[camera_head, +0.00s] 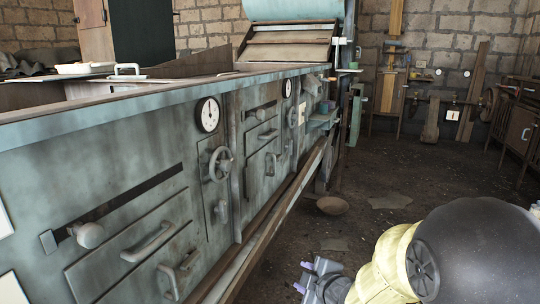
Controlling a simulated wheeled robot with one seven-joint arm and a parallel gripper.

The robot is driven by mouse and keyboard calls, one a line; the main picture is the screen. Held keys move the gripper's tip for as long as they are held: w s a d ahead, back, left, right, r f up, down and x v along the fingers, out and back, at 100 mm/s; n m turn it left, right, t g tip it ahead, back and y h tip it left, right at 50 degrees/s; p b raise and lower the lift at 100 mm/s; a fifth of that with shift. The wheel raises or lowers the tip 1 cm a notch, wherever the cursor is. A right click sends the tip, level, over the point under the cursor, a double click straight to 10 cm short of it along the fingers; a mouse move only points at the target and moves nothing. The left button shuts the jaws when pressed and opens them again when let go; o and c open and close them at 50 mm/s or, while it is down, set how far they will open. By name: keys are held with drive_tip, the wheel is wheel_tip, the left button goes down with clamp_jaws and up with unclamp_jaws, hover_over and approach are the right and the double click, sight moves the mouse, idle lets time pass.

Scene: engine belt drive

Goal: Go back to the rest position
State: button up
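My arm shows at the lower right, with a large dark rounded part and a yellow part. At its left end is a small grey and purple piece that looks like my gripper (304,277), low over the dark floor. Two short prongs show at its tip, but it is too small and cut off by the frame edge to tell whether it is open or shut. Nothing is visibly held in it. No belt or pulley of an engine drive can be made out clearly.
A long grey-green metal machine (140,145) with gauges, handwheels and handles fills the left side. A dark wooden cabinet (522,128) stands at the far right. Wooden boards (390,90) lean on the brick back wall. The dirt floor (385,190) between is mostly clear.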

drive_tip(key=s+d+r+m+g+h+p, duration=0.1)
drive_tip(key=s+d+m+g+h+p, duration=0.2)
drive_tip(key=s+m, duration=0.5)
drive_tip(key=s+d+r+m+g+h+p, duration=0.1)
drive_tip(key=s+d+m+g+h+p, duration=0.1)
drive_tip(key=s+d+m+g+p, duration=0.45)
wheel_tip(320, 180, up, 36)
drive_tip(key=s+a+m+t+p, duration=0.1)
drive_tip(key=s+a+p, duration=0.1)
drive_tip(key=p, duration=3.2)
drive_tip(key=shift+a+r+p, duration=0.2)
drive_tip(key=shift+a+p, duration=0.15)
drive_tip(key=shift+p, duration=0.05)
drive_tip(key=shift+m, duration=0.25)
